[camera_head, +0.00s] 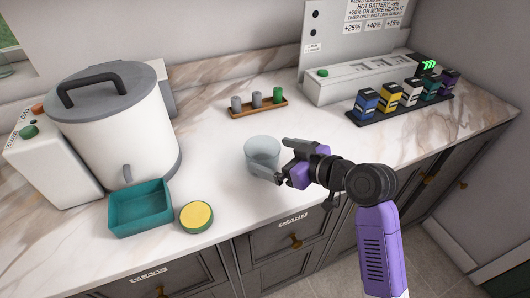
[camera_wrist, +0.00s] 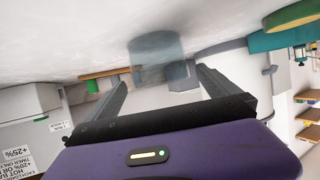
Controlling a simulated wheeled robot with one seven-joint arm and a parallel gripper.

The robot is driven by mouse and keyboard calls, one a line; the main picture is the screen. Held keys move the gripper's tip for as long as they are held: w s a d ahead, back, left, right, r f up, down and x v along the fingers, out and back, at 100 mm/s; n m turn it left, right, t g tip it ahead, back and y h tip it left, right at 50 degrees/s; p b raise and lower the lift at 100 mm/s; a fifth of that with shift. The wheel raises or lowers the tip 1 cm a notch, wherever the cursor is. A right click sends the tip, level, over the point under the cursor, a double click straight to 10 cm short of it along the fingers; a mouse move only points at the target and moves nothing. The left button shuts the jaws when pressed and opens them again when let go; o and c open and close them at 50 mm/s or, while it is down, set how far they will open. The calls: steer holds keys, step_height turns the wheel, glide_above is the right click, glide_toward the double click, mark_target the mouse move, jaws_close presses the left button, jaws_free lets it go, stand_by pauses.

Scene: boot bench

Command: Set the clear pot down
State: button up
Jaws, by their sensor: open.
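The clear pot (camera_head: 262,151) is a see-through, slightly blue cup standing upright on the marble counter in the head view. It also shows in the wrist view (camera_wrist: 156,52), beyond and between the fingertips. My gripper (camera_head: 273,160) is open, with its two dark fingers spread at the pot's right side. One finger is near the pot's back edge and the other near its front edge. In the wrist view the fingers are apart with a gap to the pot, and neither clearly touches it.
A teal tray (camera_head: 140,208) and a yellow-topped round (camera_head: 196,216) lie front left. A large white lidded vessel (camera_head: 118,128) stands behind them. A wooden rack of small cylinders (camera_head: 258,107) is behind the pot. Several coloured boxes (camera_head: 410,93) stand back right. The counter around the pot is clear.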

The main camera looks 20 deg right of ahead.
steer(key=v, duration=0.7)
steer(key=shift+s+d+r, duration=0.1)
